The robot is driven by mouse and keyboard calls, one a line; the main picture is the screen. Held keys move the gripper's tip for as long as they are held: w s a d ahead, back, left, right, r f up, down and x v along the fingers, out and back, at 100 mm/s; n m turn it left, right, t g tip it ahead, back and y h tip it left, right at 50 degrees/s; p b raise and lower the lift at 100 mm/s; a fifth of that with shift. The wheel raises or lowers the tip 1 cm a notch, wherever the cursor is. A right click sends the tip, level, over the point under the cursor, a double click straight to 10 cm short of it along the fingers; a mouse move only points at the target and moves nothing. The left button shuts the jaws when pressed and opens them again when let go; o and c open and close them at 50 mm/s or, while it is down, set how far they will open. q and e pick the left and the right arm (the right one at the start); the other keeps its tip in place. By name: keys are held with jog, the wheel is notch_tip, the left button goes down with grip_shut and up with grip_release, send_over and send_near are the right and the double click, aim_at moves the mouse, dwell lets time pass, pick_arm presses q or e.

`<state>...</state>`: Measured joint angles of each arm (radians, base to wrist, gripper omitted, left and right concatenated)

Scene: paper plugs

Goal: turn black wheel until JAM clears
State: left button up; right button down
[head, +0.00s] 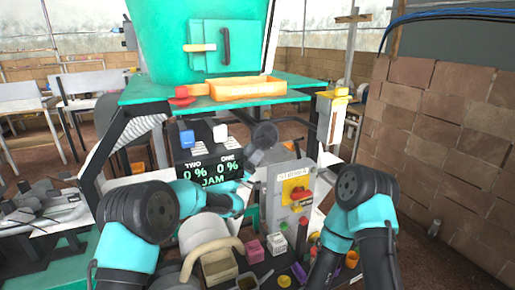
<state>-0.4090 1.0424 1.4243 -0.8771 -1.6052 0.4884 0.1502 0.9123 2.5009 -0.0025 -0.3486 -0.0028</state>
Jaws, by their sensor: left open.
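A dark display panel (209,160) reads TWO 0 %, ONE 0 % and JAM in green. A dark round thing (265,135), which looks like the black wheel, is just right of the panel. My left gripper (238,203) is open below the panel, in front of the machine and apart from the wheel; its fingertips are small and partly hidden. My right gripper (321,268) is low at the right, beside the small items; its fingers are too dark to make out.
A grey box with a red knob on yellow (298,191) stands right of my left gripper. An orange tray (247,88) lies on the green shelf. Several small coloured items crowd the front.

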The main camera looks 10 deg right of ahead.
pick_arm(q)
jog(key=shift+x, duration=1.05)
